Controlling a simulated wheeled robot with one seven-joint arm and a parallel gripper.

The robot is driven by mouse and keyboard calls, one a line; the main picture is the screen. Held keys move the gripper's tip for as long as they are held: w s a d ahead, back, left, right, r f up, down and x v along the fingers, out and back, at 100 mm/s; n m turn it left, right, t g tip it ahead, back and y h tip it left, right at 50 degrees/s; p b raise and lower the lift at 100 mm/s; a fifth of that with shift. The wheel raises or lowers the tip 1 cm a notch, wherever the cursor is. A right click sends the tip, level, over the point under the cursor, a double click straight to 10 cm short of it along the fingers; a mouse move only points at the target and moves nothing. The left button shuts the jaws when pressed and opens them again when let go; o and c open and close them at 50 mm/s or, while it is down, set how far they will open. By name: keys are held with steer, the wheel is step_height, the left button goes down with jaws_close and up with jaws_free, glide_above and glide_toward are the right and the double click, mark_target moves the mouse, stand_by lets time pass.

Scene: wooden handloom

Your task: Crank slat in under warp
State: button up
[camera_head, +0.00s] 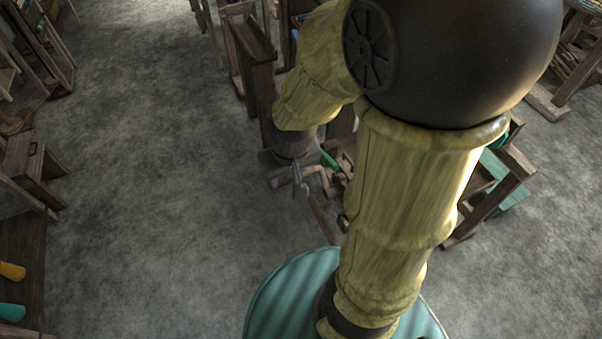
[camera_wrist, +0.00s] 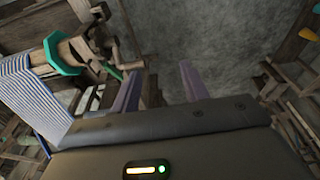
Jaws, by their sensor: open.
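In the wrist view the loom's wooden beam (camera_wrist: 80,46) carries a teal octagonal disc (camera_wrist: 62,54), left of my fingers. The blue-and-white striped warp (camera_wrist: 32,98) runs down from the beam at the left edge. Wooden arms (camera_wrist: 100,14), possibly the crank, stick out past the beam end. A slim green bar (camera_wrist: 112,72) lies near my left finger. I cannot make out the slat.
My own arm hides most of the loom in the head view. A wooden post (camera_head: 253,75) stands behind my wrist. Grey floor (camera_head: 150,170) is open to the left. A wooden bench (camera_head: 22,240) with yellow and teal pieces stands at the left edge.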

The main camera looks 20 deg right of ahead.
mark_target(310, 171)
steer(key=w+a+f+n+g+h+b, duration=0.1)
steer(key=w+f+n+g+h+b, duration=0.25)
steer(key=f+n, duration=0.45)
steer(key=w+f+n+g+h+b, duration=0.3)
steer(key=w+f+n+h+b, duration=0.15)
steer(key=f, duration=0.65)
steer(key=w+a+f+n+t+h+b, duration=0.4)
steer(key=w+a+n+h, duration=0.2)
steer(key=h, duration=0.4)
steer(key=shift+a+f+n, duration=0.35)
steer(key=shift+a+n, duration=0.15)
steer(key=shift+n, duration=0.25)
steer(key=shift+d, duration=0.1)
steer(key=d+p, duration=0.2)
steer(key=d, duration=1.5)
steer(key=shift+d+p, duration=0.15)
steer(key=shift+p, duration=0.2)
steer(key=shift+c, duration=0.3)
